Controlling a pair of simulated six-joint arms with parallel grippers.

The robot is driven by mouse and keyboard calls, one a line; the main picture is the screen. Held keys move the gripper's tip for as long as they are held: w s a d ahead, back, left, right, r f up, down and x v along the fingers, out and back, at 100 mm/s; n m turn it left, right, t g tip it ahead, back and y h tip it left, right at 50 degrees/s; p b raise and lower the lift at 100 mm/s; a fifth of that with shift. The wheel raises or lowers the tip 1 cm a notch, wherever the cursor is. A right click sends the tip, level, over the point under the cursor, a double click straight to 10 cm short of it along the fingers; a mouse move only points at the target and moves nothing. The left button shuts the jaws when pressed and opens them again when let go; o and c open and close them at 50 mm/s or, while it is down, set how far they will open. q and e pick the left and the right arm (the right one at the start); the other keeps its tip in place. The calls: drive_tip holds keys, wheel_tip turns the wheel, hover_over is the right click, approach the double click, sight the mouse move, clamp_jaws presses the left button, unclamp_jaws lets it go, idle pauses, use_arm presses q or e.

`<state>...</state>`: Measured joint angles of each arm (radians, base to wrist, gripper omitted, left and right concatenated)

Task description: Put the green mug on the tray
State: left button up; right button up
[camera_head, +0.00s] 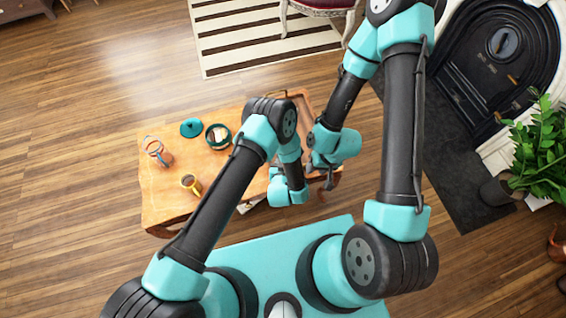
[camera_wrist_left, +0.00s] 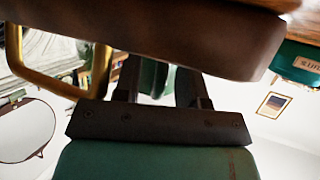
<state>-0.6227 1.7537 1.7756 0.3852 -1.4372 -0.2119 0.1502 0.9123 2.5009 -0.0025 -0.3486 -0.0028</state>
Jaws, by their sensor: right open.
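I cannot pick out the green mug for sure. A dark green round vessel (camera_head: 218,136) with pale contents stands on the wooden table in the head view. The tray (camera_head: 304,103) seems to be the brown-rimmed piece at the table's right end, largely hidden by my arms. My right gripper (camera_head: 322,160) is open over that end. My left gripper is hidden in the head view, below its wrist. In the left wrist view, its fingers (camera_wrist_left: 158,85) stand apart with something green between or behind them; whether it is held is unclear. A wide brown bar hides the tips.
On the table (camera_head: 150,205) are a teal lid (camera_head: 190,127), a jar (camera_head: 158,152) and a yellow-handled mug (camera_head: 190,184). A teal box with lettering (camera_wrist_left: 301,65) shows in the wrist view. A plant (camera_head: 543,140) stands right of the arms.

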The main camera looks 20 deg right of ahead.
use_arm(q)
drive_tip(key=shift+r, duration=0.2)
drive_tip(key=shift+v, duration=2.75)
